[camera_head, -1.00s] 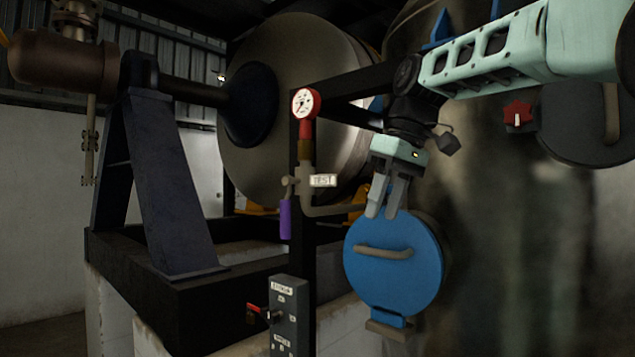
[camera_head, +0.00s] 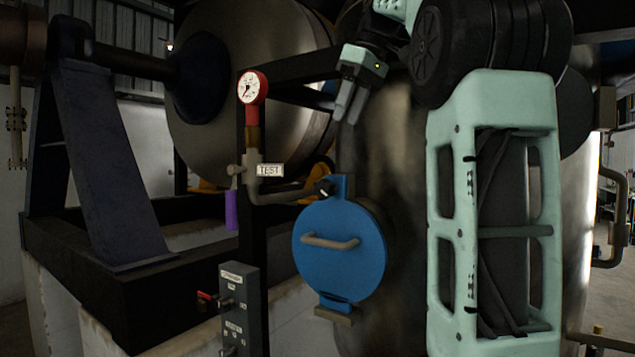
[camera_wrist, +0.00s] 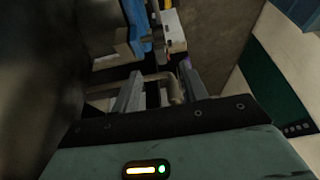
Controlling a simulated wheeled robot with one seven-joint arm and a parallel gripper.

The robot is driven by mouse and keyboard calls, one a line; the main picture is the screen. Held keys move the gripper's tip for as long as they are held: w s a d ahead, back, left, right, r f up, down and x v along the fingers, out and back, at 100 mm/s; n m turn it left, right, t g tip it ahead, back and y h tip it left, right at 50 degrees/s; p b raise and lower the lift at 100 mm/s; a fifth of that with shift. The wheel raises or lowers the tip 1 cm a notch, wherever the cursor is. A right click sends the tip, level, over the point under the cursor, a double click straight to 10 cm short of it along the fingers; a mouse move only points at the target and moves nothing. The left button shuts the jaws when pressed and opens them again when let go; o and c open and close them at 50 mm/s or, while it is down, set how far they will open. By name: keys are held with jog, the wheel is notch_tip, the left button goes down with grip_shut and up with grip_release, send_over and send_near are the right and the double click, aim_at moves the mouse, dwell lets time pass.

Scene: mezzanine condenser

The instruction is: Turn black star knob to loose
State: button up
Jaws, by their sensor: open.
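The black star knob (camera_head: 322,188) is small and dark, at the top of the round blue hatch cover (camera_head: 338,272), beside its upper blue bracket. Its turned position is too small to read. My gripper (camera_head: 347,115) is open and empty, above the knob and slightly to its right, with a clear gap between them. Its two grey fingers point down. The wrist view shows the fingers (camera_wrist: 160,90) apart, with a bent pipe behind them. I cannot make out the knob in the wrist view.
A red-topped gauge (camera_head: 252,88), a pipe with a TEST tag (camera_head: 270,170) and a purple-handled valve (camera_head: 232,210) stand left of the hatch. A grey switch box (camera_head: 238,310) is lower left. The large metal tank (camera_head: 402,170) is close behind my gripper.

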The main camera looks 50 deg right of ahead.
aim_at(324, 181)
jog(key=x, duration=1.5)
jog(key=shift+f, duration=0.25)
jog(key=shift+p, duration=0.35)
grip_shut()
